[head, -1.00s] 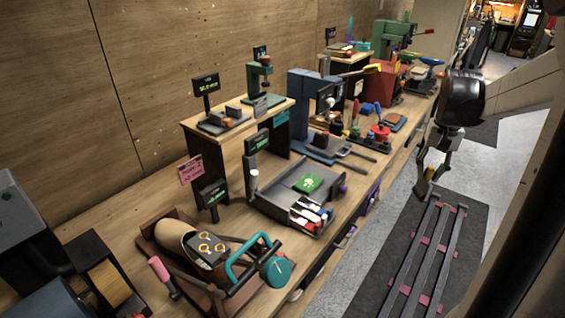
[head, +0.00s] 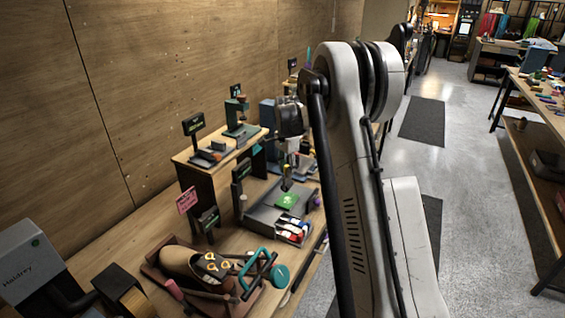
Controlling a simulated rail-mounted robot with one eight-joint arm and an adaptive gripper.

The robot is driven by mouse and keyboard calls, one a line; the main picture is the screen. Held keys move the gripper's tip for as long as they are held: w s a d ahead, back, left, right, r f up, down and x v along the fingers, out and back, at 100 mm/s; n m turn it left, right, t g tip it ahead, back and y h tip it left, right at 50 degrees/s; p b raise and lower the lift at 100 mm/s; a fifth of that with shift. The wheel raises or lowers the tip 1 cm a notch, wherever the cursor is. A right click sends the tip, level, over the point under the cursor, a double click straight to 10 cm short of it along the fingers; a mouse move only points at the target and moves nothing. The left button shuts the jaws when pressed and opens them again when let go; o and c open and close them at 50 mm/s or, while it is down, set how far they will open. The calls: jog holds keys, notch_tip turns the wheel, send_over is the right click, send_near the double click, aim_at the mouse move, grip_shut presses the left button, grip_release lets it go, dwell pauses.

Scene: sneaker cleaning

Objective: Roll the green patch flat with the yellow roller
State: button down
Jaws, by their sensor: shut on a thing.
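The green patch (head: 287,200) lies on the flat bed of a dark grey tray (head: 262,214) on the workbench. A small white mark shows on the patch. My gripper (head: 286,181) points down just above the back of the tray, close to the patch. It is shut on a small, partly hidden piece with yellow on it, which looks like the yellow roller (head: 287,170). I cannot tell whether the roller touches the patch.
Small red, white and blue items (head: 291,232) sit at the tray's front. A shoe (head: 182,262) in a brown holder with a teal handle stands nearer. A raised wooden stand (head: 195,174) is behind left. My arm hides the bench's right part.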

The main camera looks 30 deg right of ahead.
aim_at(283, 186)
jog(key=shift+w+a+f+b, duration=0.15)
jog(key=shift+a+f+b, duration=0.1)
jog(key=shift+f, duration=0.8)
jog(key=shift+w+a+f+b, duration=0.15)
jog(key=shift+w+f+b, duration=0.1)
jog(key=shift+f, duration=0.85)
jog(key=shift+w+a+f+b, duration=0.1)
jog(key=shift+a+f+b, duration=0.15)
jog(key=shift+f, duration=0.8)
jog(key=shift+f+b, duration=0.9)
jog(key=shift+f, duration=0.1)
jog(key=shift+d, duration=0.1)
jog(key=shift+w+d+r+b, duration=0.1)
jog(key=shift+w+d+b, duration=0.2)
jog(key=shift+w+d, duration=0.45)
jog(key=shift+w+d+b, duration=0.3)
jog(key=shift+w+d, duration=0.1)
jog(key=shift+d, duration=0.55)
jog(key=shift+w+d+b, duration=0.35)
jog(key=shift+w+d, duration=0.15)
jog(key=shift+d, duration=0.25)
jog(key=shift+w+d+b, duration=0.35)
jog(key=shift+w+d, duration=0.15)
jog(key=shift+d, duration=0.25)
